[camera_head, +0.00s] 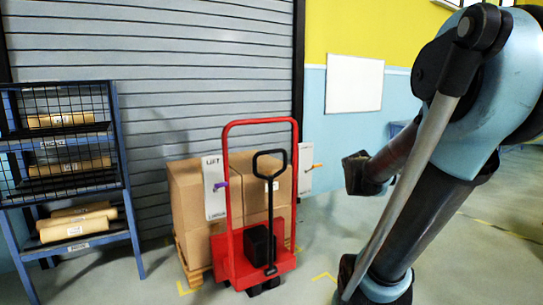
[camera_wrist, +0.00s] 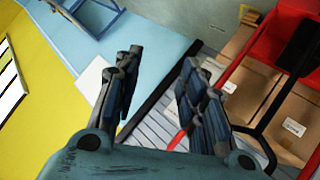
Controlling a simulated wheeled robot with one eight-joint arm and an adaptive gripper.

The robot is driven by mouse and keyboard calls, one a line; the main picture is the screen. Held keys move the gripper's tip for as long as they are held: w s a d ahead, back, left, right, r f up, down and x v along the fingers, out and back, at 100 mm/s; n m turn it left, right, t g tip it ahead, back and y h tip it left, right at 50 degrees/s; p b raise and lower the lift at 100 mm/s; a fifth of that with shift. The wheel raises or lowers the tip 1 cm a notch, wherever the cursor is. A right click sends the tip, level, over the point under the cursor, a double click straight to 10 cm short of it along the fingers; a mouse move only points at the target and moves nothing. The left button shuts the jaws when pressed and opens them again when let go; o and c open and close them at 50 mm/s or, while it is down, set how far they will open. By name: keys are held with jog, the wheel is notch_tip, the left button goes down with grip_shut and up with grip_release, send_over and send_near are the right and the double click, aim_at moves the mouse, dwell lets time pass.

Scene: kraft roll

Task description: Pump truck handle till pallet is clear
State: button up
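The red pallet truck (camera_head: 228,259) stands in the middle of the head view, in front of a wooden pallet (camera_head: 194,276) stacked with brown cartons (camera_head: 186,199). Its black pump handle (camera_head: 270,215) stands nearly upright with a loop grip on top. A pale LIFT panel (camera_head: 214,205) with a purple lever shows beside the red frame. I cannot tell whether the pallet is off the floor. In the wrist view my gripper (camera_wrist: 160,62) is open and empty, its two dark fingers apart. The black handle (camera_wrist: 299,45) shows at the right there, apart from the fingers.
A blue rack (camera_head: 127,200) with paper rolls (camera_head: 75,228) stands at the left. A grey shutter (camera_head: 150,60) is behind the load. A white board (camera_head: 354,83) hangs on the wall. Open floor (camera_head: 450,265) with yellow markings lies at the right.

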jog(key=w+a+r+n+t+y, duration=0.35)
jog(key=w+r+n, duration=0.2)
jog(key=w, duration=0.25)
jog(key=w+a+r+n+t+y, duration=0.2)
jog(key=w+a+r+n+t, duration=0.15)
jog(key=w+r+t, duration=0.35)
jog(key=n+g+y, duration=1.1)
jog(key=n+y, duration=0.4)
jog(key=n, duration=0.3)
send_near(273, 153)
jog(key=x, duration=1.1)
jog(key=shift+w+a, duration=0.1)
jog(key=shift+a, duration=0.15)
grip_shut()
